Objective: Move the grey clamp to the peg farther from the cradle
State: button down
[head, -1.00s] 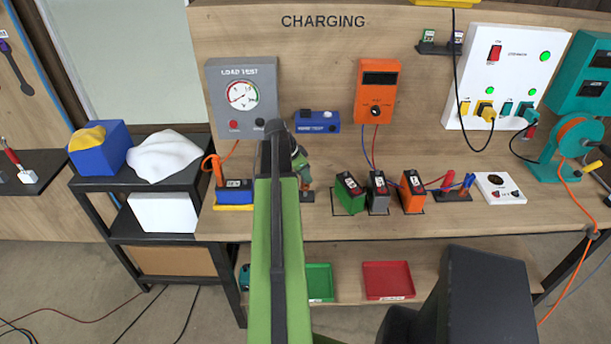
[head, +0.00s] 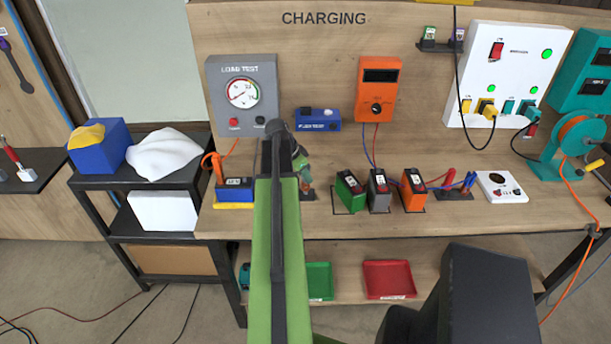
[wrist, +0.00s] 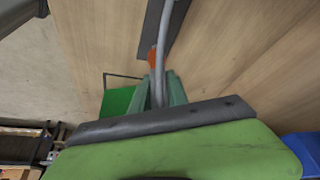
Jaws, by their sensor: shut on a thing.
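My gripper (wrist: 160,98) has its green fingers closed around a slim grey piece (wrist: 160,80), apparently the grey clamp, with a grey cable rising from it. My arm hides most of the gripper in the head view; a bit of green finger (head: 301,162) shows beside it. The blue cradle (head: 235,196) stands left of my arm, with an orange clamp (head: 218,170) at its left end. A dark base (head: 307,196) shows just right of my arm; pegs on it cannot be made out clearly. An orange piece (wrist: 153,58) lies just past the fingertips in the wrist view.
A green battery (head: 350,191), grey battery (head: 379,190) and orange battery (head: 413,190) stand right of my arm. Loose cables hang from the testers. The bench front is mostly clear.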

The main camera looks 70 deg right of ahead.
jog(key=shift+f+b, duration=1.15)
jog(key=shift+f, duration=0.05)
jog(key=c, duration=1.2)
grip_release()
jog(key=shift+r, duration=0.15)
jog(key=p+v, duration=1.6)
jog(key=v, duration=0.1)
jog(key=shift+a, duration=0.15)
jog(key=shift+w, duration=0.15)
